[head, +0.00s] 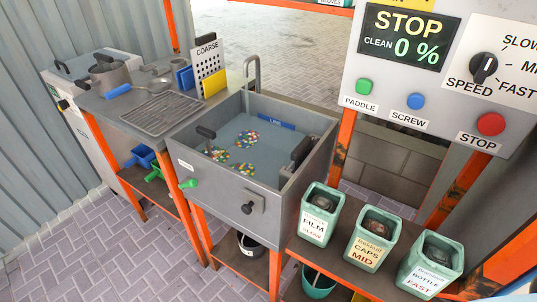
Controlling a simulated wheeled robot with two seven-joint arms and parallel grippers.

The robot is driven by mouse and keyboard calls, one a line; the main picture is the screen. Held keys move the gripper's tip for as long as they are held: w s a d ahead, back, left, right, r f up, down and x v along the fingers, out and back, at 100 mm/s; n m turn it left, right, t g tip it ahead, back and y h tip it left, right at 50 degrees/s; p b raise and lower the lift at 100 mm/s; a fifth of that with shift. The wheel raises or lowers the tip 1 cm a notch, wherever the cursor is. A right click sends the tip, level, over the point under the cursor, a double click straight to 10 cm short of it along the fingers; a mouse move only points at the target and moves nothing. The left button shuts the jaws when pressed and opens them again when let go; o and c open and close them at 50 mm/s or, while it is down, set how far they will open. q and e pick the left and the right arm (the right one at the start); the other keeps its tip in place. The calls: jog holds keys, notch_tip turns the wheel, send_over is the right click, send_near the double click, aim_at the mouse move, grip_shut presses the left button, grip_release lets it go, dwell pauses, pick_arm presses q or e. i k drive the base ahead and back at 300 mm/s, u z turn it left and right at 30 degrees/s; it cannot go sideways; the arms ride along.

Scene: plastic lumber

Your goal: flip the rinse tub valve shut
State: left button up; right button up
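The rinse tub (225,193) is a grey open-topped basin in the middle of the head view. It holds shallow bluish water with patches of coloured flakes (243,139). On its near outer wall, a black knob-like handle (247,208) sticks out from a small grey plate. A small green handle (188,184) sticks out at its left corner, under a small white label too small to read. I cannot tell which of the two is the valve, or whether it is open or shut. Neither of my grippers is in view.
A metal bench (158,113) with a pot and a COARSE screen (209,69) adjoins the tub at left. Three labelled green bins (321,213) stand on a shelf at right, below a control panel (403,97). A dark bucket (251,246) sits under the tub. Paved floor is free at lower left.

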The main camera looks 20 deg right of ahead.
aim_at(190, 183)
jog(key=u, duration=1.15)
jog(key=i, duration=2.75)
jog(key=z, duration=4.5)
